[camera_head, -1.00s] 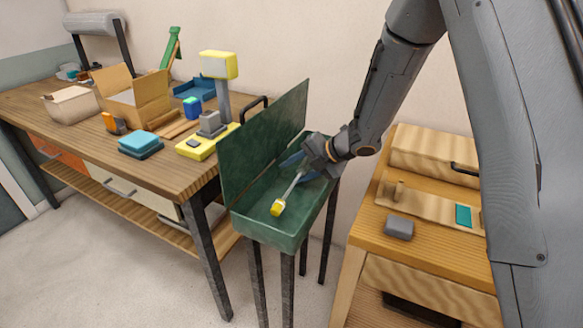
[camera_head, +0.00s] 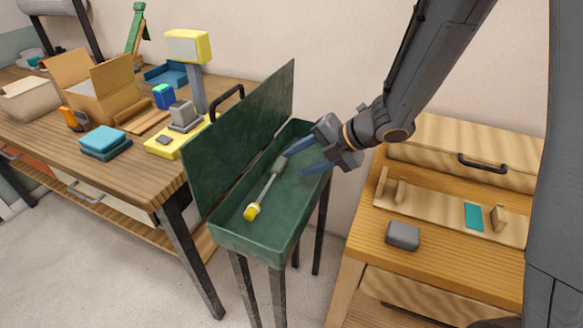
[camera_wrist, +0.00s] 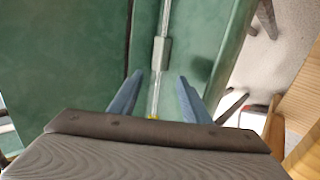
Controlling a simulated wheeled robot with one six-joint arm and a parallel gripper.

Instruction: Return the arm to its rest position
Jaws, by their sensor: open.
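My gripper (camera_head: 298,160) is open and empty, with its blue fingers over the right rim of the open green box (camera_head: 262,243). A glass rod (camera_head: 267,188) with a yellow end and a grey-green sleeve lies inside the box, apart from the fingers in the head view. In the wrist view the rod (camera_wrist: 164,52) runs up the middle of the picture between the two open fingers (camera_wrist: 160,84), and its yellow end is partly hidden by my gripper body. My arm reaches in from the upper right.
The box lid (camera_head: 243,128) stands raised on the left. A wooden workbench (camera_head: 60,130) on the left carries a yellow device (camera_head: 187,47), a cardboard box (camera_head: 108,95) and teal pads (camera_head: 104,143). A wooden cabinet on the right holds a grey block (camera_head: 403,236) and a rack (camera_head: 440,209).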

